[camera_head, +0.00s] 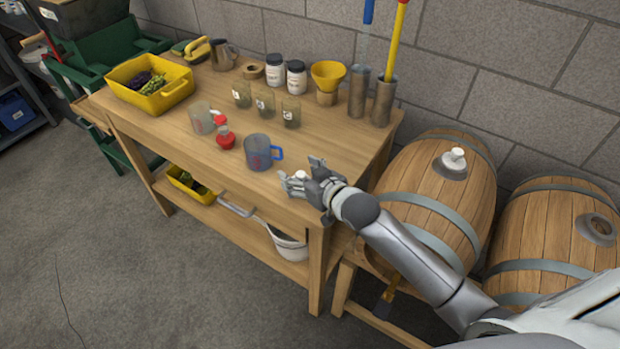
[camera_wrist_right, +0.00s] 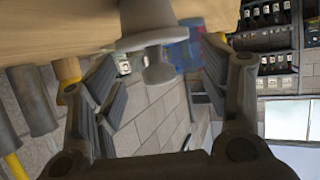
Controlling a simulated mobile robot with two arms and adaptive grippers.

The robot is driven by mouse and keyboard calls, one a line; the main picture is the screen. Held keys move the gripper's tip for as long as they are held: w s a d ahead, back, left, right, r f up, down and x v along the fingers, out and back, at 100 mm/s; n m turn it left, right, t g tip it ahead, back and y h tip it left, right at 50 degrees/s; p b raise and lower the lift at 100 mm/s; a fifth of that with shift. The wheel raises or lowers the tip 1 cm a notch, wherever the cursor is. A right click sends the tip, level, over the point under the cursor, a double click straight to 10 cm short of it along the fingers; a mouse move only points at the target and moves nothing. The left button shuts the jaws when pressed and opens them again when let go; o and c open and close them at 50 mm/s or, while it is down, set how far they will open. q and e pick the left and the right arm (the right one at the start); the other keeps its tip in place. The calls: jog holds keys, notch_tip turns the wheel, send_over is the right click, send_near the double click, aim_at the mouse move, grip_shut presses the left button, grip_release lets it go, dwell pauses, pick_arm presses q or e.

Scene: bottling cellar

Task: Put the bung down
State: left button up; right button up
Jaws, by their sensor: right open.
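A pale grey-white bung (camera_head: 300,174) is at the front right corner of the wooden table (camera_head: 240,190). In the right wrist view the bung (camera_wrist_right: 148,38) shows large against the table surface, with its wide flange and narrower knob. My right gripper (camera_head: 306,175) is open, with its fingers spread on either side of the bung. The fingers look apart from it, and the wrist view shows gaps on both sides. Its contact with the table top is partly hidden. My left gripper is not in view.
Jars, a yellow funnel (camera_head: 328,76) and metal cylinders line the back. Right of the table, one barrel (camera_head: 440,190) has a bung; another (camera_head: 555,235) shows an open hole.

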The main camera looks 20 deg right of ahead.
jog(key=v, duration=1.2)
jog(key=shift+a, duration=0.1)
